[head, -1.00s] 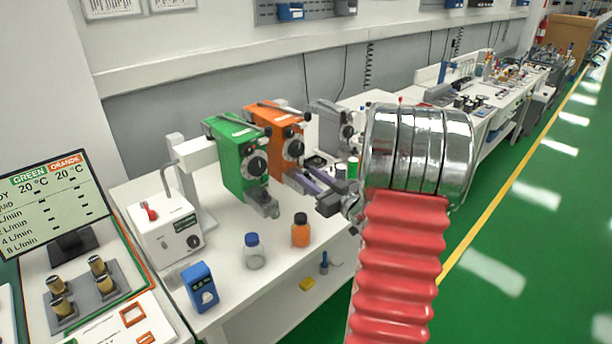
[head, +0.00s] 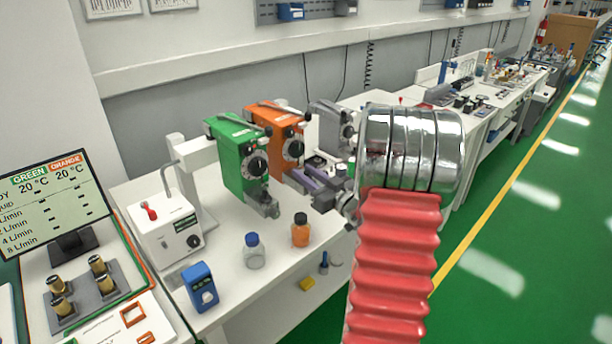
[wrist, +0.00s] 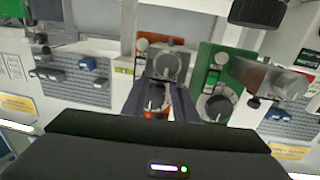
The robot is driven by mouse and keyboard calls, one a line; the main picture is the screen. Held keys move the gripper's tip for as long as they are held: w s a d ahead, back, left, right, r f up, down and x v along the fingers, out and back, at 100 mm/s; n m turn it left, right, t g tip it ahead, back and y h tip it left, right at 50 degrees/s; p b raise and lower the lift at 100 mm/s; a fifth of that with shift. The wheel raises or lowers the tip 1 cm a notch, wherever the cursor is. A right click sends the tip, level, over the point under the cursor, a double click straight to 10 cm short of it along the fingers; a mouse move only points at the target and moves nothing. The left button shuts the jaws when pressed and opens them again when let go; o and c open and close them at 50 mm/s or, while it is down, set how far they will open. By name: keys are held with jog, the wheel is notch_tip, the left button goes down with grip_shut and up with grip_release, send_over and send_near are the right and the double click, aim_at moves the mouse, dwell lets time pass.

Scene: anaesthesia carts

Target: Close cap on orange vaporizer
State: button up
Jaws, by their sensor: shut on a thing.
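The orange vaporizer (head: 277,128) stands on the white bench, right of the green vaporizer (head: 237,150). My gripper (head: 302,178) reaches its lower front from the right. In the wrist view, the orange vaporizer (wrist: 143,44) is beyond my gripper (wrist: 165,84), whose two dark fingers reach the grey filler part (wrist: 169,64) on its front. The fingers are shut on a part there, which looks like the cap. The fingers and the filler block hide most of it, so I cannot tell how far closed it is. The green vaporizer (wrist: 222,70) is on the right there.
A blue-capped bottle (head: 254,252) and an orange bottle (head: 300,231) stand near the bench front. A grey vaporizer (head: 327,125) stands just right of the orange one. A white unit (head: 165,228) and a blue device (head: 201,287) are at left.

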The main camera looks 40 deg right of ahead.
jog(key=shift+w+n+y, duration=0.1)
jog(key=shift+n+y, duration=0.2)
jog(key=shift+y, duration=0.1)
jog(key=shift+w+a+n+y, duration=0.1)
jog(key=shift+a+n+y, duration=0.05)
jog(key=shift+n+y, duration=0.65)
jog(key=shift+w+a+n+y, duration=0.1)
jog(key=shift+n+y, duration=0.4)
jog(key=shift+y, duration=0.6)
jog(key=o, duration=0.7)
jog(key=shift+o, duration=0.2)
jog(key=s+d, duration=0.2)
jog(key=s, duration=1.1)
jog(key=shift+s+d, duration=0.3)
jog(key=shift+d, duration=0.05)
